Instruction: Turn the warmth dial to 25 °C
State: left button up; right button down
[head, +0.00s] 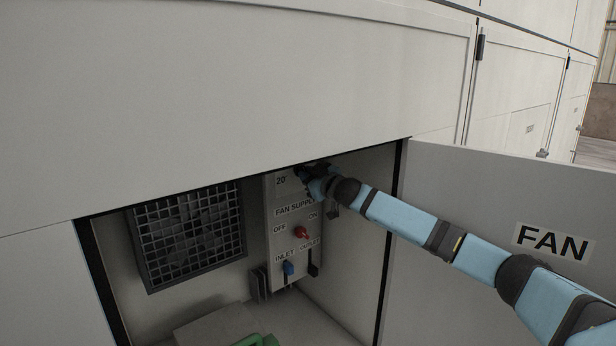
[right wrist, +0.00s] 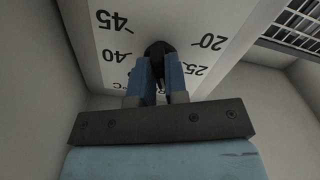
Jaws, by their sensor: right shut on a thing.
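The warmth dial (right wrist: 158,48) is a black round knob on a pale panel with a printed scale around it. In the right wrist view 45 and 40 are printed to its left, and 20 and 25, turned over, to its right. My right gripper (right wrist: 159,72) is shut on the dial, a blue finger on each side. Its pointer is hidden, so I cannot tell the setting. In the head view my right gripper (head: 310,176) covers most of the dial, with 20° showing to its left. My left gripper is not in view.
A fan grille (head: 188,236) is left. The open FAN door (head: 470,190) stands right; the opening's top edge is close above my gripper.

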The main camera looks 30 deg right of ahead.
jog(key=shift+n, duration=0.4)
jog(key=n, duration=0.7)
jog(key=shift+d+n, duration=0.1)
jog(key=shift+n, duration=0.5)
jog(key=c, duration=1.1)
grip_release()
jog(key=shift+c, duration=0.2)
jog(key=shift+r, duration=0.1)
jog(key=shift+s, duration=0.1)
